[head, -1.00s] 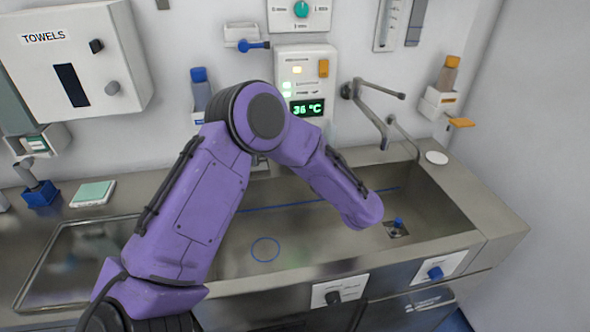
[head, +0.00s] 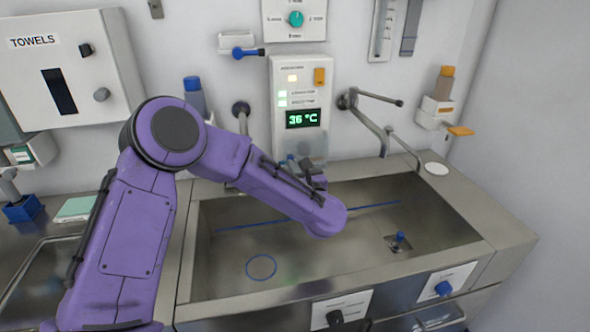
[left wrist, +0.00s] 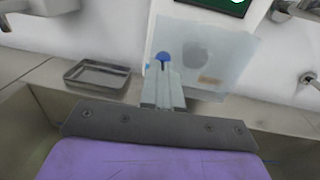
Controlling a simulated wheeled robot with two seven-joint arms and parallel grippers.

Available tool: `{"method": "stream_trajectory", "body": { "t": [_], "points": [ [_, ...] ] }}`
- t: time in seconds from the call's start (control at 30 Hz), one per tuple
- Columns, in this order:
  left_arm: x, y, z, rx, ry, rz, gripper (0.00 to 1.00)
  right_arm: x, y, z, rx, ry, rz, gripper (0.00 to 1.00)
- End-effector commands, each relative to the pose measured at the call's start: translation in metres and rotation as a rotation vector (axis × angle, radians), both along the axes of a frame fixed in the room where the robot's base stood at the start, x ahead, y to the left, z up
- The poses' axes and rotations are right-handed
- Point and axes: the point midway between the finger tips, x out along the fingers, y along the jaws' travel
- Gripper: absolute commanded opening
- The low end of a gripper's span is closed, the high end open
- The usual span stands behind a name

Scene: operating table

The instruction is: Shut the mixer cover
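The mixer panel (head: 298,88) is a white unit on the wall with a green display reading 36 °C. A see-through cover (left wrist: 218,62) with a small orange mark hangs open below the display in the left wrist view. A blue knob (left wrist: 162,57) sits at its left edge; the knob also shows in the head view (head: 291,160). My left gripper (left wrist: 164,80) has its fingers together, with the tips right at the knob; whether they touch it is unclear. In the head view my purple forearm partly hides the gripper (head: 305,170). My right gripper is not in view.
A steel sink (head: 340,245) lies below the panel, with a wall tap (head: 375,115) to the right. A blue-capped bottle (head: 195,95) and a towel box (head: 70,70) are on the wall to the left. A metal tray (left wrist: 97,75) is on the counter.

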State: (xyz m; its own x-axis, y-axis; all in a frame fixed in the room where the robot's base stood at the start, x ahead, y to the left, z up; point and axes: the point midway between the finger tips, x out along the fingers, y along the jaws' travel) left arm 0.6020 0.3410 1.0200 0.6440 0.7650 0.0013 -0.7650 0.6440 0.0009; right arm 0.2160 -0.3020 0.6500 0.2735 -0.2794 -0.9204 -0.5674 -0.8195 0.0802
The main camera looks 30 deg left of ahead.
Motion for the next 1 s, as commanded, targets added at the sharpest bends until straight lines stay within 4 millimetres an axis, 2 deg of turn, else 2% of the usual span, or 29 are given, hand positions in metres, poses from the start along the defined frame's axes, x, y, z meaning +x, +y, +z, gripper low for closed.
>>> {"method": "stream_trajectory", "body": {
  "t": [0.17,0.27,0.43,0.7,0.83,1.0],
  "points": [
    [-0.001,0.002,0.001,-0.001,-0.002,0.006,0.00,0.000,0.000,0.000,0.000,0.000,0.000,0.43],
    [-0.003,-0.004,-0.001,-0.001,-0.002,0.003,0.00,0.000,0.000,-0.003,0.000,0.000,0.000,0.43],
    [-0.019,-0.036,-0.003,0.002,-0.003,-0.011,0.00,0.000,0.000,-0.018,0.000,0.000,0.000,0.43],
    [-0.070,-0.088,-0.002,0.004,-0.002,-0.017,0.00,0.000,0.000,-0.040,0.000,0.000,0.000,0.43],
    [-0.084,-0.102,0.000,0.001,-0.002,-0.016,0.00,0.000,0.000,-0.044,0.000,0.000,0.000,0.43],
    [-0.090,-0.106,0.001,0.002,-0.001,-0.013,0.00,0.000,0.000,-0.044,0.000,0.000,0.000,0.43]
  ]
}}
